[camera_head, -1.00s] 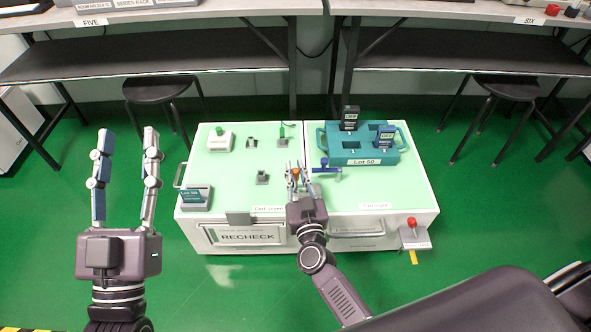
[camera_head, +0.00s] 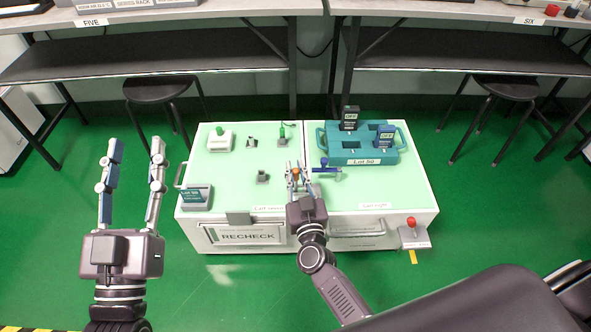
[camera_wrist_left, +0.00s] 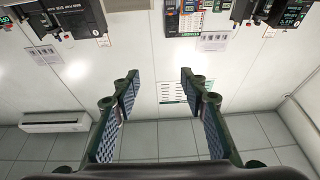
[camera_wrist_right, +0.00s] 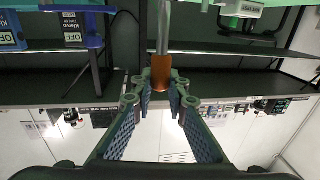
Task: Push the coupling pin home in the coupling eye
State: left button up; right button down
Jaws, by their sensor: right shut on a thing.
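My right gripper (camera_head: 299,175) is at the front of the seam between the two carts. Its fingers are shut on the orange head of the coupling pin (camera_head: 296,171). In the right wrist view the orange head (camera_wrist_right: 161,75) sits between the fingertips (camera_wrist_right: 161,84), and a grey metal shaft runs from it. The coupling eye cannot be made out behind the gripper, so how deep the pin sits does not show. My left gripper (camera_head: 136,148) is open and empty, raised left of the carts. Its fingers also show apart in the left wrist view (camera_wrist_left: 158,78).
The left cart top (camera_head: 230,175) holds a white device (camera_head: 220,140), small green-topped parts and a grey label box (camera_head: 196,197). A blue handle (camera_head: 325,169) is close right of my right gripper.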

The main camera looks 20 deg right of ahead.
pick_arm(q)
jog(key=shift+r, duration=0.15)
pick_arm(e)
jog(key=shift+f, duration=0.2)
pick_arm(q)
jog(key=shift+s+d+r+t+h, duration=0.1)
jog(key=shift+s+r+t+h, duration=0.1)
jog(key=shift+r, duration=0.2)
jog(key=shift+s+r+t+h, duration=0.1)
jog(key=shift+r+t, duration=0.1)
jog(key=shift+r, duration=0.2)
jog(key=shift+s+r+t+b, duration=0.35)
jog(key=shift+s+r+t, duration=0.05)
jog(key=shift+r, duration=0.2)
pick_arm(e)
jog(key=shift+f, duration=0.25)
pick_arm(q)
jog(key=shift+s+r+t, duration=0.3)
jog(key=shift+s+r, duration=0.05)
jog(key=shift+r, duration=0.25)
pick_arm(e)
jog(key=shift+f, duration=0.2)
pick_arm(q)
jog(key=shift+s+r, duration=0.2)
jog(key=shift+r, duration=0.1)
jog(key=shift+s+r+t+h+b, duration=0.3)
jog(key=shift+s+r+t, duration=0.1)
jog(key=shift+r+t, duration=0.2)
pick_arm(e)
jog(key=shift+f, duration=0.25)
